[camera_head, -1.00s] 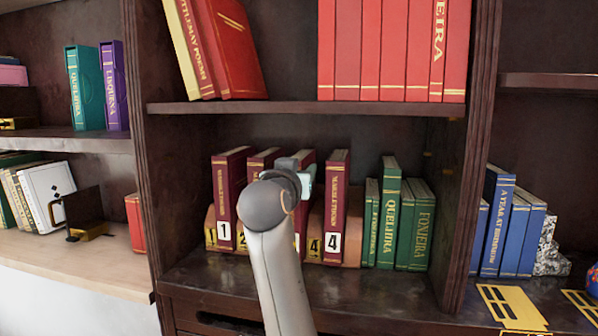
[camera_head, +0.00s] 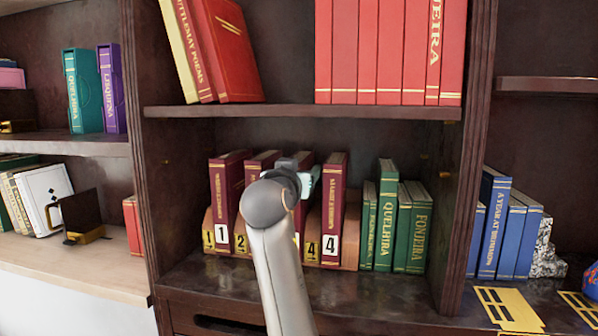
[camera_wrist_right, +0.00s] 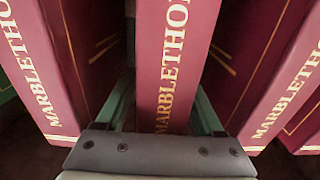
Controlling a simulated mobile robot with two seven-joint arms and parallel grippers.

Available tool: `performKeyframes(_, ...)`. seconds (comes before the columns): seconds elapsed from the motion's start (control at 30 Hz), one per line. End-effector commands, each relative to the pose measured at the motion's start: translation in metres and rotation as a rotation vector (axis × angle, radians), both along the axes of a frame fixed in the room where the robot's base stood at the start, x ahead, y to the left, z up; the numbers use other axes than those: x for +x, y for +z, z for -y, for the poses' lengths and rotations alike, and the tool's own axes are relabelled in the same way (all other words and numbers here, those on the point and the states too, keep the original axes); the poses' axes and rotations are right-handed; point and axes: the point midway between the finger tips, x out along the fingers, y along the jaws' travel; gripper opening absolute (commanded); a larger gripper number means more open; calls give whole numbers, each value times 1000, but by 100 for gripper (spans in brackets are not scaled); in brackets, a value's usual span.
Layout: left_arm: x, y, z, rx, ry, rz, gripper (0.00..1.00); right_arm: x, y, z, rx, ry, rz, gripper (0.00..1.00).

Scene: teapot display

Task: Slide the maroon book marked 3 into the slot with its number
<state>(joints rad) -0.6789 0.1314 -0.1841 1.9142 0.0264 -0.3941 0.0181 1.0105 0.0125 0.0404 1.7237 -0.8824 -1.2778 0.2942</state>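Several maroon books stand upright on the middle shelf in a tan rack (camera_head: 346,257) with number labels. Book 1 (camera_head: 226,190) is at the left and book 4 (camera_head: 333,200) at the right. The maroon book 3 (camera_head: 307,158) stands between books 2 and 4; my right arm hides most of it in the head view. In the right wrist view its spine (camera_wrist_right: 175,60) is upright between my fingers. My right gripper (camera_wrist_right: 165,112) has a finger on each side of the spine, with narrow gaps showing, and looks open around it. My left gripper is out of view.
Neighbouring maroon books (camera_wrist_right: 45,70) stand close on both sides of my fingers. Green books (camera_head: 388,215) stand just right of the rack. A shelf board (camera_head: 300,112) with red books runs above. The shelf in front of the rack is clear.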

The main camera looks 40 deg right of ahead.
Motion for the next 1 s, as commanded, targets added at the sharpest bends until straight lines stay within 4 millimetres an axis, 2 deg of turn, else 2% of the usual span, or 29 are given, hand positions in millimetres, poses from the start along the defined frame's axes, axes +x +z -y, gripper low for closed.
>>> performKeyframes(0.3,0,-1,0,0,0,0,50,1,-5,-1,6,0,-9,77)
performKeyframes(0.43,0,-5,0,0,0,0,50,-5,-5,-8,5,2,-6,77)
performKeyframes(0.8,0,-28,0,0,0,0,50,-55,-4,-67,4,5,0,77)
performKeyframes(1.0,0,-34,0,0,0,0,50,-74,-3,-88,2,2,-2,77)
